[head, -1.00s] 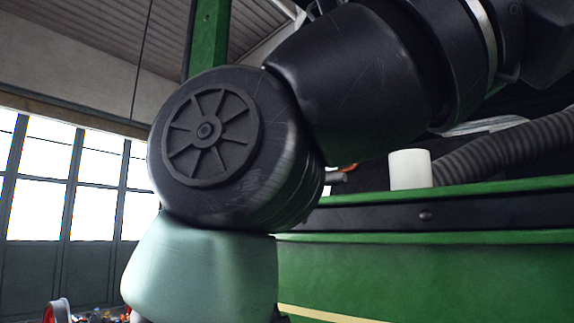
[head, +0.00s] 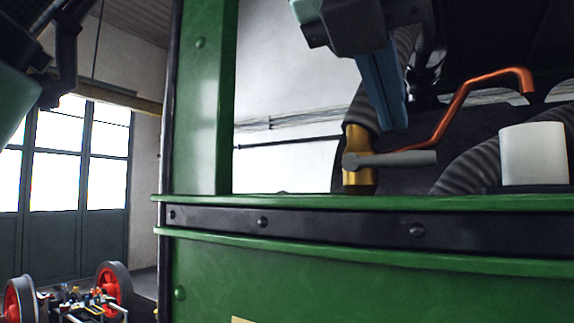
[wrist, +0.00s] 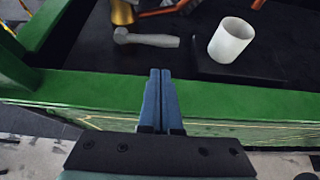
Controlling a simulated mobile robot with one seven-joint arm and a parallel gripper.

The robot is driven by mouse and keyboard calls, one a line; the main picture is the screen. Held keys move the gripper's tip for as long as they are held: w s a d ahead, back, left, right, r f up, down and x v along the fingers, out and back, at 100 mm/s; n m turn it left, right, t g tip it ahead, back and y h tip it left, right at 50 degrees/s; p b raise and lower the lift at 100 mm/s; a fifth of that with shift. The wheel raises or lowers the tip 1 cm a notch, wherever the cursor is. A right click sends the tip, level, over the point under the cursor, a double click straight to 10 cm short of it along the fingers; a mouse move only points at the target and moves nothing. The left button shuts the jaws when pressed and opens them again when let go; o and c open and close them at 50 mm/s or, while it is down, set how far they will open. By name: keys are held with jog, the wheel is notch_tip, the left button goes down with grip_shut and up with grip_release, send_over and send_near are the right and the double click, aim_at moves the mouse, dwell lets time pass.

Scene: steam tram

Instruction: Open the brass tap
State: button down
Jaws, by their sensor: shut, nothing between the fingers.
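The brass tap (head: 357,180) stands upright behind the green ledge. Its grey lever (head: 395,160) points right, roughly level, from a round hub at the tap's front. In the wrist view the tap (wrist: 122,12) is cut by the top edge, and its lever (wrist: 155,40) also lies towards the right. My gripper (head: 396,122) points down in the head view, its blue fingertips appearing just above the lever in the picture. In the wrist view my gripper (wrist: 160,76) is shut and empty, its tips over the green ledge, apart from the lever and on its near side.
A white cup (head: 533,154) stands right of the lever. A bent copper pipe (head: 468,95) rises behind the tap, and a ribbed dark hose (head: 480,155) curves nearby. The green ledge (head: 300,203) runs along the front. A green post (head: 206,100) stands at left.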

aim_at(409, 166)
jog(key=shift+s+d, duration=0.15)
jog(key=shift+w+d+f+p, duration=0.2)
jog(key=shift+w+p, duration=0.1)
jog(key=shift+w, duration=0.15)
jog(key=p+x, duration=0.4)
jog(key=x, duration=0.4)
jog(key=shift+w+d+f, duration=0.25)
jog(key=shift+w+f, duration=0.1)
jog(key=shift+s+r, duration=0.1)
